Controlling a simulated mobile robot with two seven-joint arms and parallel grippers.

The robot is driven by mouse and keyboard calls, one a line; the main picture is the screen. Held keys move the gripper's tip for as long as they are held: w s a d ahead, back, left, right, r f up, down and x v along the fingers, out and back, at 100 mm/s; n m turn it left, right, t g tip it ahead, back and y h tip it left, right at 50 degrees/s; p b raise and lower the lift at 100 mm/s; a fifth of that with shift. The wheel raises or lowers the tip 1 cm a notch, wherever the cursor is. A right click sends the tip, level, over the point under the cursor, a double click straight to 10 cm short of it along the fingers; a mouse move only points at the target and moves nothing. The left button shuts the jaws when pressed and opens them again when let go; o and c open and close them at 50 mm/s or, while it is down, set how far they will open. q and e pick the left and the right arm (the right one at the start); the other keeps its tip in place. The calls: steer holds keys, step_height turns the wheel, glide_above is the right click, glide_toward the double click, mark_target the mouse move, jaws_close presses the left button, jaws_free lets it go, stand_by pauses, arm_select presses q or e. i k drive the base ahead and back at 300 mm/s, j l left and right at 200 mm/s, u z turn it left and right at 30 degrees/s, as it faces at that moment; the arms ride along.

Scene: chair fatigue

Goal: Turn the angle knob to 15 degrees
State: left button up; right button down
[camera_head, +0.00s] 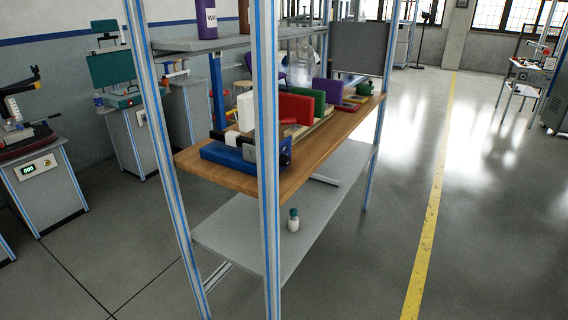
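I cannot make out an angle knob in the head view. At the left edge a grey machine cabinet (45,190) carries a small panel with a green digital display (28,170); its digits are too small to read surely. A dark red and black device (22,132) sits on top of it. Behind it stands another cabinet (125,143) with a green machine (113,70) on top and a small light panel on its side. Neither of my grippers is in view.
A tall metal-framed shelf rack (266,160) stands close in front, with a wooden shelf (325,152) of colored items and a lower grey shelf (328,213) holding a small bottle (293,220). Open floor with a yellow line (432,215) lies to the right. Floor at lower left is clear.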

mark_target(285, 160)
steer(key=u, duration=2.4)
steer(key=k+l+u, duration=0.1)
steer(key=l, duration=0.2)
steer(key=k+l, duration=0.1)
steer(key=l, duration=0.2)
steer(key=k+l, duration=0.1)
steer(key=l, duration=0.4)
steer(key=k+l, duration=0.1)
steer(key=l, duration=0.35)
steer(key=k+l, duration=0.15)
steer(key=l, duration=0.35)
steer(key=k+l, duration=0.1)
steer(key=l, duration=0.4)
steer(key=k+l, duration=0.1)
steer(key=l, duration=0.4)
steer(key=k+l, duration=0.1)
steer(key=l, duration=0.35)
steer(key=k+l, duration=0.15)
steer(key=l, duration=0.35)
steer(key=k+l, duration=0.1)
steer(key=l, duration=0.4)
steer(key=u, duration=0.05)
